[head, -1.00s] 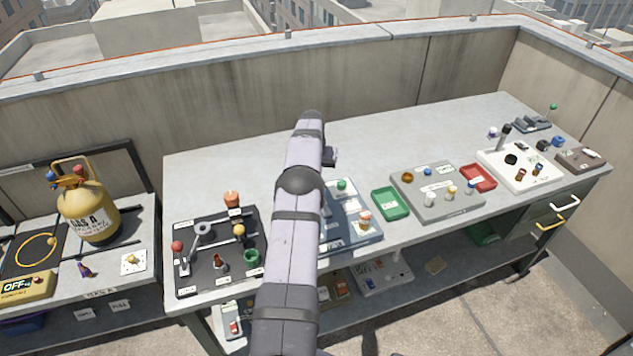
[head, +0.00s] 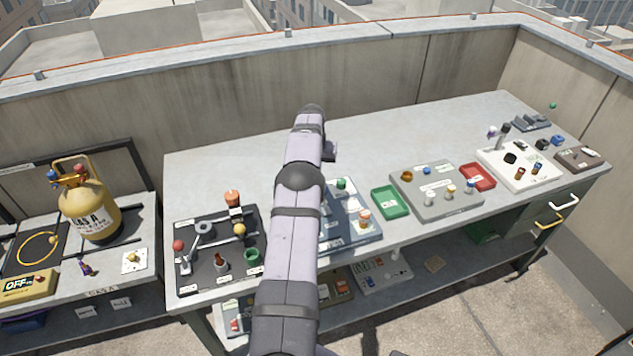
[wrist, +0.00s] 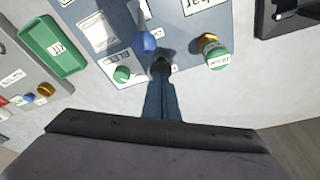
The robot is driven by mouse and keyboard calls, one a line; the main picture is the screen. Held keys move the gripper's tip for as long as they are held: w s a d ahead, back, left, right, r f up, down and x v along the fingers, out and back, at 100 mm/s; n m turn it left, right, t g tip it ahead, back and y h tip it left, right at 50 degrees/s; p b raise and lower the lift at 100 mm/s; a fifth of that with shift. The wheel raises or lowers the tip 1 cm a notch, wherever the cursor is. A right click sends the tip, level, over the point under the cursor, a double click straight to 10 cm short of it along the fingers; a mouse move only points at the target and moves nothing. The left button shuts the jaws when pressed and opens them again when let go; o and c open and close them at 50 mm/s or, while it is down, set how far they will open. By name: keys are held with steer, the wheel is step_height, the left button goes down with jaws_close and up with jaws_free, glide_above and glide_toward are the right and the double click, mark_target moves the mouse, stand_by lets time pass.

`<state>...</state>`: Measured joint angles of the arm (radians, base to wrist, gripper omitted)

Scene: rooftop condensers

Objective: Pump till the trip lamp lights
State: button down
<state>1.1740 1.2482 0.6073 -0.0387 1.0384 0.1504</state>
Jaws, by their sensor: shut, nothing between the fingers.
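A blue-grey panel (head: 352,232) stands on the bench, partly hidden by my arm in the head view. In the wrist view the panel (wrist: 118,15) carries a blue-tipped lever or handle (wrist: 147,41), a green knob (wrist: 122,73) and a green-and-amber fitting (wrist: 212,50). My gripper (wrist: 160,68) is shut and empty, its tips over the panel edge close to the blue tip. I cannot tell whether they touch. The green knob also shows in the head view (head: 341,184). I cannot make out which part is the trip lamp, or whether any lamp is lit.
A green tray (head: 390,202) and a grey panel (head: 435,208) stand to the right of the blue-grey panel. A black board with knobs and a lever (head: 205,283) is on the left. A yellow gas cylinder (head: 90,208) stands on the left bench. The bench's back strip is clear.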

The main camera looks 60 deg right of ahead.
steer(key=shift+f+b, duration=0.5)
steer(key=shift+f, duration=0.35)
steer(key=shift+f+b, duration=0.35)
steer(key=shift+f, duration=0.25)
steer(key=shift+r, duration=0.2)
steer(key=shift+r+p, duration=0.8)
steer(key=shift+r, duration=0.4)
